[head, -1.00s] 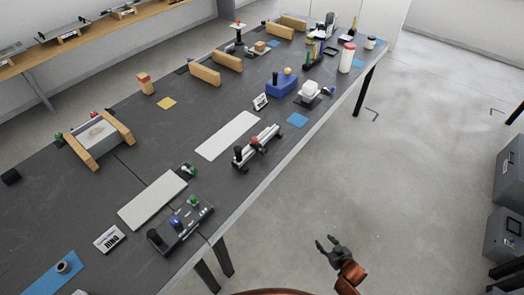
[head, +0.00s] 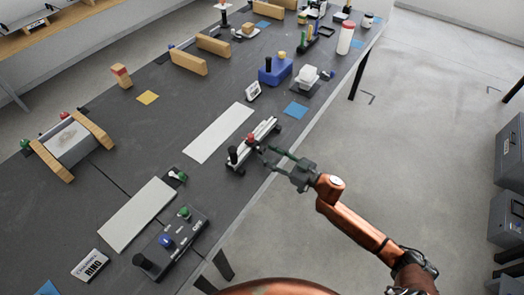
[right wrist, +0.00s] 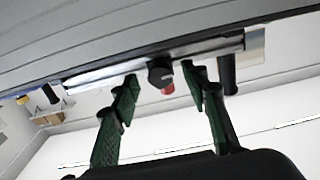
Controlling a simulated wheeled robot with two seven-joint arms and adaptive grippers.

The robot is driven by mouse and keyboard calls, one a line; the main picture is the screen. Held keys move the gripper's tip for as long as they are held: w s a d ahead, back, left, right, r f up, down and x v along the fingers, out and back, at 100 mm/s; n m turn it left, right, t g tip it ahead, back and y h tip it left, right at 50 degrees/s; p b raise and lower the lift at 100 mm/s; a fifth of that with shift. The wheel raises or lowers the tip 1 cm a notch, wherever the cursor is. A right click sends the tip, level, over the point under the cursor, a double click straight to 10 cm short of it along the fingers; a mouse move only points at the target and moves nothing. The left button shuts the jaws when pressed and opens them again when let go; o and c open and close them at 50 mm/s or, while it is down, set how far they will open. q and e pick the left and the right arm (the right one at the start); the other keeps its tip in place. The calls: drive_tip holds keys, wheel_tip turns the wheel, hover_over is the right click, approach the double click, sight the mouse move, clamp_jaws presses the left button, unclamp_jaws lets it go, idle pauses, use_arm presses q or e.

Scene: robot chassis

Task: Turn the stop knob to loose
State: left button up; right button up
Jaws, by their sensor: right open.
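The rail device, a pale rail (head: 265,131) with a black upright handle (head: 232,154) and a red-topped part (head: 251,138), sits near the table's front edge. In the right wrist view a round black knob (right wrist: 158,73) shows on the rail's side, with a red part (right wrist: 168,89) beside it. I take this black knob for the stop knob; its setting cannot be read. My right gripper (head: 265,156) is open and empty, in front of the rail. In the right wrist view its fingertips (right wrist: 160,75) lie either side of the knob, apparently apart from it. My left gripper is not in view.
A black control box (head: 172,240) with green and blue knobs stands at the lower left. A blue box (head: 274,70) and a white object on a dark base (head: 307,76) stand beyond the rail. White mats lie behind.

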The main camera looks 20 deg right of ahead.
drive_tip(key=shift+x, duration=0.75)
drive_tip(key=shift+w+a+f, duration=0.1)
drive_tip(key=shift+w+a, duration=0.15)
drive_tip(key=shift+w, duration=0.05)
drive_tip(key=shift+w+a, duration=0.2)
drive_tip(key=shift+w, duration=0.05)
drive_tip(key=shift+c, duration=0.3)
drive_tip(key=c, duration=0.8)
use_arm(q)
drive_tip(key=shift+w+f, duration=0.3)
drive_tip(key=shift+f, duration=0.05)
use_arm(e)
clamp_jaws()
